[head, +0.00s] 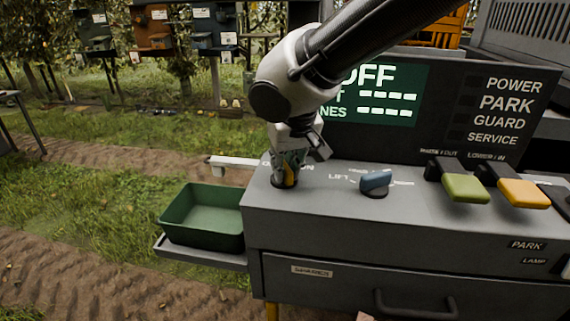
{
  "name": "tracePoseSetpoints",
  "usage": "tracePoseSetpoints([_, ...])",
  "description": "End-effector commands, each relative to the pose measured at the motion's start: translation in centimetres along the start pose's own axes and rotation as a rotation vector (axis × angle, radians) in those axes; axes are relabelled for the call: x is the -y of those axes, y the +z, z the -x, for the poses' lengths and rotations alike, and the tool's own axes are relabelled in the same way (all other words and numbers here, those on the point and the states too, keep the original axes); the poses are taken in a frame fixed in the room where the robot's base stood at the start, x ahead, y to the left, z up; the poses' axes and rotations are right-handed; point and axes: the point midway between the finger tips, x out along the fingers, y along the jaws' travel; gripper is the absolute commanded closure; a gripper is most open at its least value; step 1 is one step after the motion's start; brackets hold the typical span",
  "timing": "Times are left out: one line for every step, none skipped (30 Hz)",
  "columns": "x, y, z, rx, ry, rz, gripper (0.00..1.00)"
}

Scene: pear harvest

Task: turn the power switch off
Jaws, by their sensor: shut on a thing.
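My gripper (289,168) points down at the left end of the grey console (420,240). It is shut on a small switch knob (290,179) that shows orange-yellow between the fingers, on a dark round base. The fingers hide most of the knob, so its exact turn angle is unclear. The lettering beside it is partly covered. A dark display (400,98) behind my arm shows large white "OFF" on green; my arm covers part of it. An indicator panel (510,105) to its right lists POWER, PARK, GUARD and SERVICE; none looks lit.
A blue lift knob (375,182) stands right of my gripper. A green lever (464,187) and a yellow lever (523,192) are farther right. A green bin (205,238) sits on a side shelf at left. A drawer handle (416,308) is on the front.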

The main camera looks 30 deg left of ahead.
Motion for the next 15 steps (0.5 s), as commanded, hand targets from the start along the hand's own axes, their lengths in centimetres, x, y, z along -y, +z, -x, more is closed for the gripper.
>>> tracePoseSetpoints([0.0, -0.02, 0.03, -0.001, -0.001, 0.004, 1.0])
tracePoseSetpoints([0.0, -0.02, 0.03, -0.001, -0.001, 0.004, 1.0])
tracePoseSetpoints([0.0, -0.02, 0.03, -0.001, -0.001, 0.005, 1.0])
tracePoseSetpoints([0.0, -0.02, 0.03, -0.001, -0.001, 0.005, 1.0])
tracePoseSetpoints([0.0, -0.02, 0.03, 0.0, -0.001, 0.006, 1.0])
tracePoseSetpoints([0.0, -0.01, 0.03, 0.0, -0.001, 0.005, 1.0])
tracePoseSetpoints([0.01, -0.01, 0.02, 0.0, -0.001, 0.006, 1.0])
tracePoseSetpoints([0.0, -0.01, 0.03, 0.0, -0.001, 0.005, 1.0])
tracePoseSetpoints([0.01, -0.01, 0.02, 0.0, -0.001, 0.006, 1.0])
tracePoseSetpoints([0.0, -0.01, 0.02, 0.0, -0.001, 0.006, 1.0])
tracePoseSetpoints([0.01, -0.01, 0.02, 0.0, -0.001, 0.006, 1.0])
tracePoseSetpoints([0.0, -0.01, 0.02, 0.0, -0.001, 0.005, 0.75])
tracePoseSetpoints([0.0, -0.01, 0.02, 0.0, 0.0, 0.005, 0.69])
tracePoseSetpoints([0.01, -0.01, 0.02, 0.0, -0.001, 0.005, 0.64])
tracePoseSetpoints([0.01, -0.01, 0.02, 0.0, 0.0, 0.005, 0.61])
